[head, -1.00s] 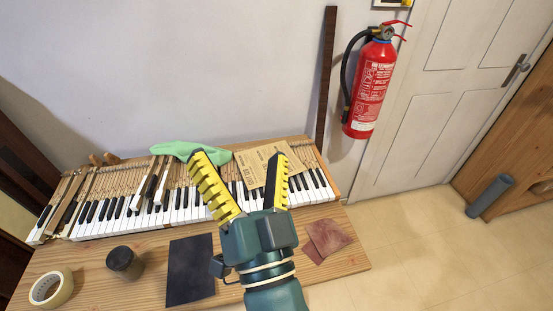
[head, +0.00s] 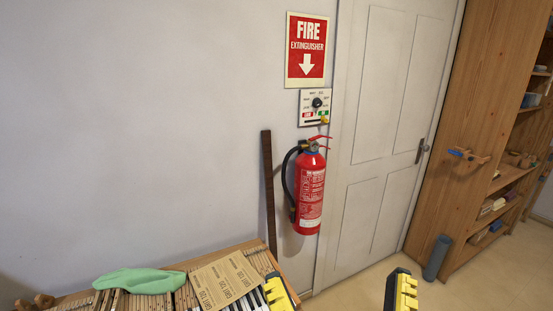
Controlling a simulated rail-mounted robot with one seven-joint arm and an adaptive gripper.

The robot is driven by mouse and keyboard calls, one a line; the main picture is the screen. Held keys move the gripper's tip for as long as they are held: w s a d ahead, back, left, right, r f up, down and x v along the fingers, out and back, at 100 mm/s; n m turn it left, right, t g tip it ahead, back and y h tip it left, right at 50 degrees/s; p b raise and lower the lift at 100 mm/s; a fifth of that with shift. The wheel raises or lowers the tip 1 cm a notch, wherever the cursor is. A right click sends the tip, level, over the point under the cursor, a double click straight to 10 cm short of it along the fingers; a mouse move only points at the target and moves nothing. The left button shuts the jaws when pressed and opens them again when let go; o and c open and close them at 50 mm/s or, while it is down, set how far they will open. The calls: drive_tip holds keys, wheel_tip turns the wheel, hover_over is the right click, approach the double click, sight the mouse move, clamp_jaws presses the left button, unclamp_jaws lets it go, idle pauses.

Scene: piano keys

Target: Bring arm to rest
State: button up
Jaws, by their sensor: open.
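My gripper (head: 338,277) is at the bottom edge of the head view. Only its two yellow ribbed fingers show, well apart, with nothing between them. The rest of my gripper and my arm are below the picture. The left finger overlaps the right end of the piano keyboard (head: 254,300) in the picture. The right finger shows against the floor. I cannot tell how high the fingers are above the bench.
A green cloth (head: 140,281) and a printed cardboard sheet (head: 228,281) lie on the keyboard. A red fire extinguisher (head: 310,190) hangs on the wall beside a dark wooden strip (head: 268,190). A door (head: 385,140) and wooden shelves (head: 475,110) stand to the right.

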wheel_tip(320, 180, up, 24)
drive_tip(key=p, duration=2.1)
drive_tip(key=shift+r, duration=0.15)
